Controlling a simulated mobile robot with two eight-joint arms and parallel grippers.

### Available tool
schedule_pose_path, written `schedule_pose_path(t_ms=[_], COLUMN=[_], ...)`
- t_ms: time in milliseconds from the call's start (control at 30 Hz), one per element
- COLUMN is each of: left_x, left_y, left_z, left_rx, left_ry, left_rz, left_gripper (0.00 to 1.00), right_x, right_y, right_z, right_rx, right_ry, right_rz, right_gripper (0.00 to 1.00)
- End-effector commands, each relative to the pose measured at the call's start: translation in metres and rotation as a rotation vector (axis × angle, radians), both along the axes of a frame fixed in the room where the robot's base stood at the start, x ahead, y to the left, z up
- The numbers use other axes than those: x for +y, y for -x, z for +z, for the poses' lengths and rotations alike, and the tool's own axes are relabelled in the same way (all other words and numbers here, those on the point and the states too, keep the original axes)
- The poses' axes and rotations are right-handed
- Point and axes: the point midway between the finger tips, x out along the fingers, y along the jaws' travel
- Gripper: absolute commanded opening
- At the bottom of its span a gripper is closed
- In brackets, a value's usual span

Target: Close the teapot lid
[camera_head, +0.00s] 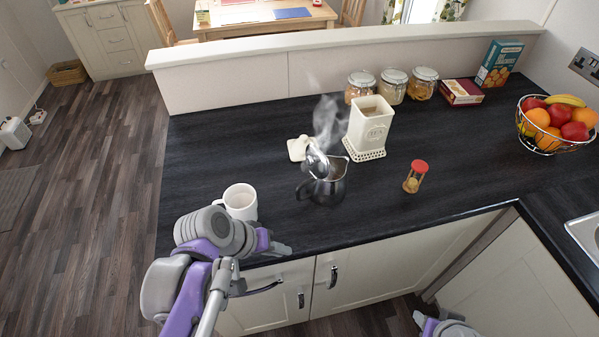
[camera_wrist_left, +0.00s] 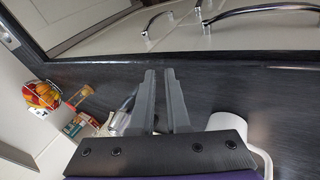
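The dark, shiny teapot (camera_head: 328,188) stands on the black worktop with steam rising from it. Its lid (camera_head: 316,161) is tipped up, open, on the left side of the rim. The handle points left. My left gripper (camera_head: 284,249) is low at the worktop's front edge, in front of the teapot and apart from it. In the left wrist view its two fingers (camera_wrist_left: 160,74) stand apart with nothing between them. A shiny part of the teapot (camera_wrist_left: 122,118) shows there, partly hidden behind the left finger. Only part of my right arm shows at the bottom; its fingers are not clear.
A white mug (camera_head: 240,200) stands left of the teapot, close to my left wrist. A cream canister (camera_head: 371,125) and white trivet (camera_head: 298,148) are behind. An hourglass (camera_head: 415,177) stands right. The fruit basket (camera_head: 552,132) is far right. Worktop front-right of the teapot is clear.

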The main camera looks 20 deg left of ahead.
Motion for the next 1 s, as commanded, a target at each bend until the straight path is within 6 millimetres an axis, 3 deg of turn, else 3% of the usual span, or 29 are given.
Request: schedule_pose_path(t_ms=[33,67,200,400,533,767,1000], left_x=[0.007,0.009,0.034,0.088,0.109,0.099,0.069], left_y=[-0.006,-0.011,-0.039,-0.058,-0.057,-0.067,-0.102], left_z=[-0.007,-0.002,0.033,0.094,0.117,0.114,0.109], left_rx=[0.005,-0.004,-0.107,-0.332,-0.423,-0.430,-0.427], left_ry=[0.110,0.181,0.497,0.791,0.865,0.865,0.865], left_rz=[0.065,0.093,0.206,0.264,0.265,0.264,0.261], left_gripper=[0.03,0.00,0.00,0.00,0.00,0.00,0.00], right_x=[0.000,0.000,0.000,0.000,0.000,0.000,0.000], right_y=[0.007,0.009,0.015,0.019,0.020,0.020,0.020], right_z=[-0.022,-0.028,-0.056,-0.080,-0.085,-0.085,-0.086], right_rx=[0.013,0.016,0.029,0.037,0.039,0.039,0.039], right_ry=[0.000,0.000,0.000,0.000,0.000,0.000,0.000], right_rz=[0.000,0.000,0.000,0.000,0.000,0.000,0.000], right_gripper=[0.50,0.50,0.50,0.50,0.50,0.50,0.50])
